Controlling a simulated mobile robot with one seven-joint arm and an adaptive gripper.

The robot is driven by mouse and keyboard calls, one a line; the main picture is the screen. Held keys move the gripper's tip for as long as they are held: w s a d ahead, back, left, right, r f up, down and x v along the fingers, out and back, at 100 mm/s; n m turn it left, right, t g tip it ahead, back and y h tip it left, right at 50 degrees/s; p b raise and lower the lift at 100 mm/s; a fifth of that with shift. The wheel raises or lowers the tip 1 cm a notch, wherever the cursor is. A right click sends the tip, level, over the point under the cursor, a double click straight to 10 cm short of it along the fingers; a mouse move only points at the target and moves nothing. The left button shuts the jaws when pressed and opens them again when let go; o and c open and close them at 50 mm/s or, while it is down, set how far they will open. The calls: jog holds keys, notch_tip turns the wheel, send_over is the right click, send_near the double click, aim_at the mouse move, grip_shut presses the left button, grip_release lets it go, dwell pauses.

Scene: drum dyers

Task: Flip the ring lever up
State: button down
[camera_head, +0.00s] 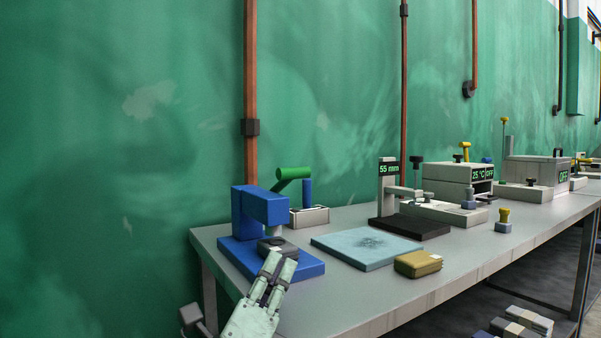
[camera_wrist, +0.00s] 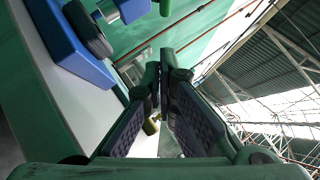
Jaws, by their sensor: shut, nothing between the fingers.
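A blue press-like device (camera_head: 263,208) stands at the near left end of the bench, with a dark round piece (camera_head: 277,246) on its base. A thick green lever arm (camera_head: 294,173) tilts up to the right behind its head, beside a blue post (camera_head: 307,190). I cannot tell for certain which part is the ring lever. My gripper (camera_head: 283,264) is shut and empty in front of the blue base, overlapping its front edge in this view. In the wrist view my gripper's fingers (camera_wrist: 161,75) point past the blue base (camera_wrist: 66,45) and the dark round piece (camera_wrist: 88,29).
The grey bench (camera_head: 366,308) runs away to the right. A light blue slab (camera_head: 365,248) and a yellow-brown block (camera_head: 417,264) lie right of the press. A gauge stand reading 55 mm (camera_head: 388,190) stands behind them. The bench's front strip is clear.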

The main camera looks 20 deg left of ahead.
jog(key=shift+w+d+r+p, duration=0.2)
jog(key=shift+r+p, duration=0.25)
jog(key=shift+p, duration=0.8)
jog(key=shift+w+d+r+p, duration=0.1)
jog(key=shift+w+r+p, duration=0.25)
jog(key=shift+p, duration=0.9)
jog(key=p, duration=0.7)
send_near(308, 177)
jog(key=w+d, duration=0.2)
jog(key=d, duration=0.1)
jog(key=shift+w+a+r+p, duration=0.35)
jog(key=shift+w+a+r, duration=0.1)
jog(key=shift+w+a, duration=0.25)
jog(key=shift+w+a+r+p, duration=0.3)
jog(key=shift+w+a+r, duration=0.15)
jog(key=shift+a, duration=0.4)
jog(key=shift+r, duration=0.1)
